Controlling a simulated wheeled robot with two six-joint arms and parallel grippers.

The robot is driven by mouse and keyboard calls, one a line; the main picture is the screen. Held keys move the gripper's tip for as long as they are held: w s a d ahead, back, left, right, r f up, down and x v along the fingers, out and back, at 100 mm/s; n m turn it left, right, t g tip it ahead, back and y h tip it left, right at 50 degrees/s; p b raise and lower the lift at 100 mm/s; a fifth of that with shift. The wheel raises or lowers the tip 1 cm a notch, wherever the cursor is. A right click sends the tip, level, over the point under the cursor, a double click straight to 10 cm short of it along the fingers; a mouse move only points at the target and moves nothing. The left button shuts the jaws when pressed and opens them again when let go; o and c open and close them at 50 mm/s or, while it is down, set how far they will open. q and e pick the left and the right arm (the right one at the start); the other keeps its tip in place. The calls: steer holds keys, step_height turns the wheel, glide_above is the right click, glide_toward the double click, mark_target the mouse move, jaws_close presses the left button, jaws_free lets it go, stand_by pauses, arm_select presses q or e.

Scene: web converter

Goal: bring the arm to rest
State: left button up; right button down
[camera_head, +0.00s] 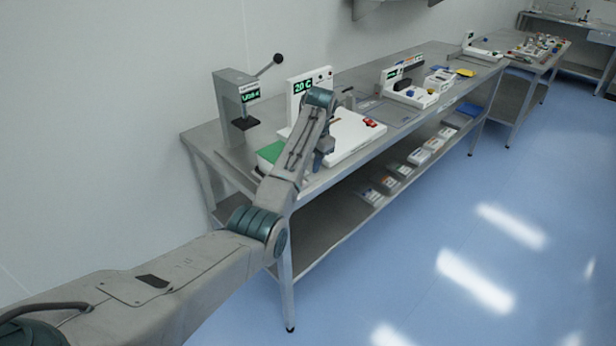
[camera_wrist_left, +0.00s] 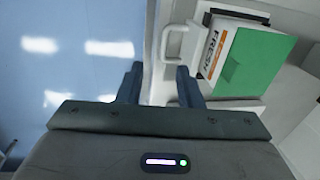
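My left arm reaches from the lower left to the near end of the steel bench. Its gripper (camera_head: 322,150) hangs over the bench's front side, beside a white-topped machine (camera_head: 352,136) with a "20 C" display. In the left wrist view the two dark fingers (camera_wrist_left: 160,72) stand apart with nothing between them. A white handle (camera_wrist_left: 172,43) lies just beyond the right finger; I cannot tell whether they touch. A green-topped pack marked FRESH (camera_wrist_left: 250,62) sits right of the fingers. My right gripper is out of view.
A lever press (camera_head: 236,105) stands on the bench's back left. White trays (camera_head: 410,96) and small devices stand farther along it. Several packs lie on the lower shelf (camera_head: 330,222). The blue floor (camera_head: 420,240) right of the bench is clear.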

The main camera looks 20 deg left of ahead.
arm_select(q)
steer(key=shift+s+d+r, duration=0.1)
steer(key=shift+d+r, duration=0.05)
steer(key=shift+r, duration=1.05)
